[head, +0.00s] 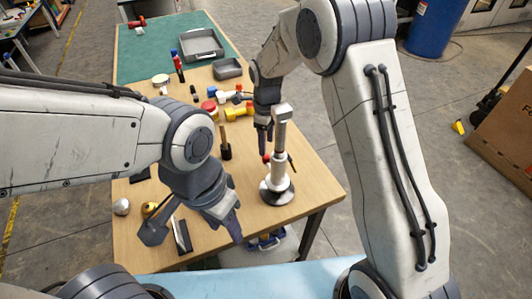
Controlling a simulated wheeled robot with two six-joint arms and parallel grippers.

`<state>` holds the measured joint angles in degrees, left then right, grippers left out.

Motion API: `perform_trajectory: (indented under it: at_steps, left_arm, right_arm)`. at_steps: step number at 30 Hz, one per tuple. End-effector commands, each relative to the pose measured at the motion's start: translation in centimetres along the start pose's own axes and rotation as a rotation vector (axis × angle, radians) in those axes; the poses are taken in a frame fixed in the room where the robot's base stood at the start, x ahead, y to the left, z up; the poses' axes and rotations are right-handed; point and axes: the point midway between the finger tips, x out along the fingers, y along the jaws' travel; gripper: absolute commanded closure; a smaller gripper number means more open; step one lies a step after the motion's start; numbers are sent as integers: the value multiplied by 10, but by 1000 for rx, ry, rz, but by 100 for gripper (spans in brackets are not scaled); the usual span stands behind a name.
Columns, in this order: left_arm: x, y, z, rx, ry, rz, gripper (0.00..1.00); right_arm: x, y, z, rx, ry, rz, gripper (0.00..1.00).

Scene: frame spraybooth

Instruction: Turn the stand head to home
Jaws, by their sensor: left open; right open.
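The stand (278,165) is a white and grey upright post on a round base, near the right edge of the wooden table. Its grey head (283,113) sits at the top, and a red and dark part sticks out low on the post. My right gripper (264,143) points down just left of and behind the post, and is open. Whether it touches the post cannot be told. My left gripper (228,221) is open and empty over the table's front part, left of the stand and apart from it.
Several tools, including a yellow and red one (239,112), lie behind the stand. Grey trays (202,43) rest on the green mat (137,62). A dark upright handle (225,150) stands left of the stand. A white bin (250,254) is under the table's front edge.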

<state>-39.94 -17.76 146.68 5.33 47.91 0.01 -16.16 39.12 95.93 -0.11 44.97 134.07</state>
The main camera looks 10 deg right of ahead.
Motion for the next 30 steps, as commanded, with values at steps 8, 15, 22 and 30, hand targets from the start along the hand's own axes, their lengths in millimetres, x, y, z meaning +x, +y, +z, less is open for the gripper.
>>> perform_trajectory:
  at_steps: [8,15,22,30]
  left_arm:
    - [8,-1,0,1,0,0,50]
    - [8,-1,0,1,0,0,50]
    - [8,-1,0,0,0,0,50]
    - [-22,2,-1,1,0,0,50]
  right_arm:
    - [-40,-1,0,1,-1,-2,38]
    - [-45,0,-1,1,2,1,38]
    - [-45,0,-1,1,1,0,38]
    - [-76,0,-1,0,1,0,38]
